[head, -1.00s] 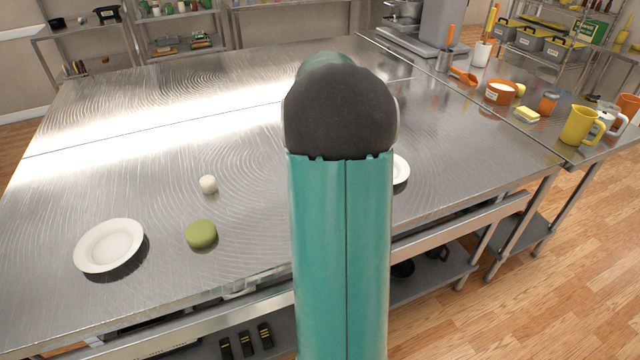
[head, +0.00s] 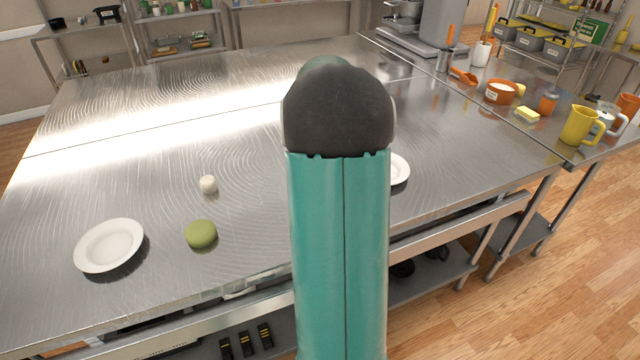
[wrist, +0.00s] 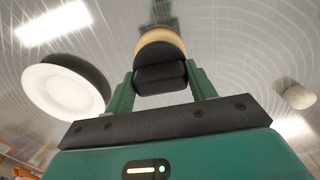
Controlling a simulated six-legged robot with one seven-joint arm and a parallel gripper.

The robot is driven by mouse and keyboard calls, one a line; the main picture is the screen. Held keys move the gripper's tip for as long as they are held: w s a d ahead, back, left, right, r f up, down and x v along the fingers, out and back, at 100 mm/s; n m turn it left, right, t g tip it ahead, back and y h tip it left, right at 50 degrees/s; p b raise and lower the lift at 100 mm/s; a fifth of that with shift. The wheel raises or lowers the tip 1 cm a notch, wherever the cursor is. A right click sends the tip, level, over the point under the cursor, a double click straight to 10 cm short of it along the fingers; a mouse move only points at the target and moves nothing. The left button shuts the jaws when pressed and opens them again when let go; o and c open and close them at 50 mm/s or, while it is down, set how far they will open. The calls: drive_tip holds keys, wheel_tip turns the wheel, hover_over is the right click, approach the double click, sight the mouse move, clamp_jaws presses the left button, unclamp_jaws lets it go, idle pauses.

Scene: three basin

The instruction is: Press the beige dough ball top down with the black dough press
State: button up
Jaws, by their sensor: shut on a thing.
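My gripper (wrist: 160,86) is shut on the black dough press (wrist: 160,76), whose dark block sits between the two green fingers in the wrist view. A rounded beige shape, which looks like the beige dough ball (wrist: 160,39), shows just past the press's dark round base. I cannot tell whether the press touches it. In the head view my own arm hides the gripper, the press and this beige shape.
A white plate (head: 108,246), a green dough piece (head: 200,234) and a small off-white ball (head: 208,184) lie left of my arm. Another white plate (head: 400,168) is partly hidden behind it. Mugs, including a yellow mug (head: 580,126), stand on the right counter.

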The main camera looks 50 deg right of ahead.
drive_tip(key=shift+f, duration=0.95)
drive_tip(key=shift+a+f, duration=0.1)
drive_tip(key=shift+f, duration=0.1)
idle(1.8)
drive_tip(key=shift+r, duration=0.1)
drive_tip(key=shift+r, duration=1.55)
drive_tip(key=shift+r, duration=3.05)
